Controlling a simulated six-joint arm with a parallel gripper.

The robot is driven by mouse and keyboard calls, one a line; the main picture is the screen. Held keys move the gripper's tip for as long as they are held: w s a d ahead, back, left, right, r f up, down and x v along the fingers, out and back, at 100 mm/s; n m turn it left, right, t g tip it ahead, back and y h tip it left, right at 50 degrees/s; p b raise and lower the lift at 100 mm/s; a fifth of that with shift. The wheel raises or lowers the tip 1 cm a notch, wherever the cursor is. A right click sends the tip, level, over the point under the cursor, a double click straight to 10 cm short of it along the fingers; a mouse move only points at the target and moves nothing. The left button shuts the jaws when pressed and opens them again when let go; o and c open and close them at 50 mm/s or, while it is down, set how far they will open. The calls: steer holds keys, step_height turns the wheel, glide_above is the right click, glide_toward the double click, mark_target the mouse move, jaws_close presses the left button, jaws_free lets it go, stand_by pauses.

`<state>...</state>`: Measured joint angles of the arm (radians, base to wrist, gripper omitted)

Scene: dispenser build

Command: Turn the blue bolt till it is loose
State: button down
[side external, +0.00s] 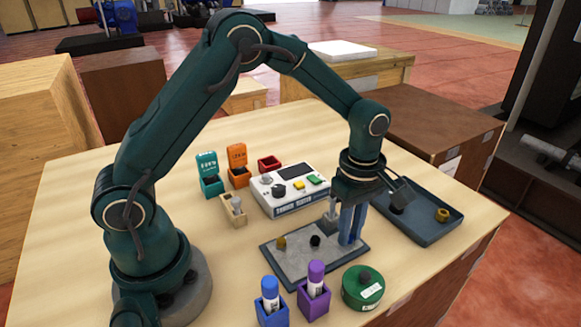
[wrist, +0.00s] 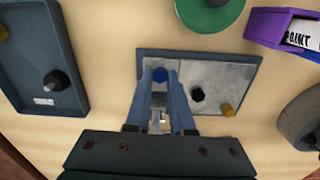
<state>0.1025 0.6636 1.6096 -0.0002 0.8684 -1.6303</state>
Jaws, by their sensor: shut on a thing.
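The blue bolt (wrist: 159,75) stands at one end of a grey metal plate with a dark rim (side external: 283,262). My gripper (wrist: 160,78) points down over that end of the plate, its two fingers shut on the blue bolt, one on each side. In the side view my gripper (side external: 350,240) reaches down to the plate's right part, and the fingers hide the bolt there. A black bolt (wrist: 197,95) and a yellow bolt (wrist: 227,109) stand on the same plate, apart from the fingers.
A dark tray (side external: 425,232) with a yellow ring-like part (side external: 442,215) lies to the right. A green round tin (side external: 362,290) and purple (side external: 314,300) and blue (side external: 270,308) holders stand in front. A tester box (side external: 290,190) is behind the plate.

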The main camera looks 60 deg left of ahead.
steer(key=shift+r, duration=0.1)
stand_by(0.3)
steer(key=c, duration=0.8)
jaws_free()
steer(key=shift+r, duration=2.55)
